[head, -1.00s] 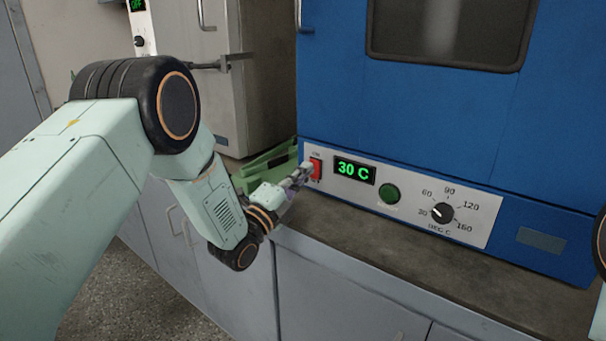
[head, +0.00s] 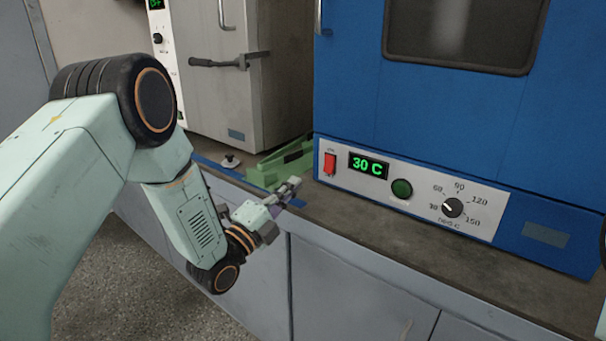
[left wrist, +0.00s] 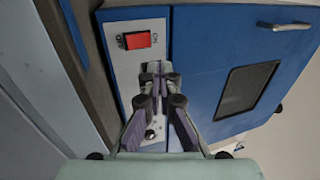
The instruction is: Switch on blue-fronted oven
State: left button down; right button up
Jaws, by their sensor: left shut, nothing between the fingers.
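The blue-fronted oven (head: 430,110) stands on the bench at the right. Its white control panel carries a red rocker switch (head: 330,164) at the left end, a display (head: 368,165) lit green with 30 C, a round green lamp or button (head: 401,188) and a black dial (head: 452,208). My left gripper (head: 293,184) is shut and empty, in front of the oven's lower left corner and apart from the switch. In the left wrist view the red switch (left wrist: 137,40) shows beyond the shut fingertips (left wrist: 153,68). My right gripper is not in view.
A grey oven (head: 215,70) with a handle latch stands at the back left, its display partly cut off. A green object (head: 285,160) lies on the bench between the ovens. The bench front (head: 350,280) runs below; the floor is clear at lower left.

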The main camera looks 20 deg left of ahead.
pick_arm(q)
jog(key=s, duration=0.2)
jog(key=shift+s+a, duration=0.35)
jog(key=shift+a, duration=0.05)
jog(key=shift+f, duration=0.1)
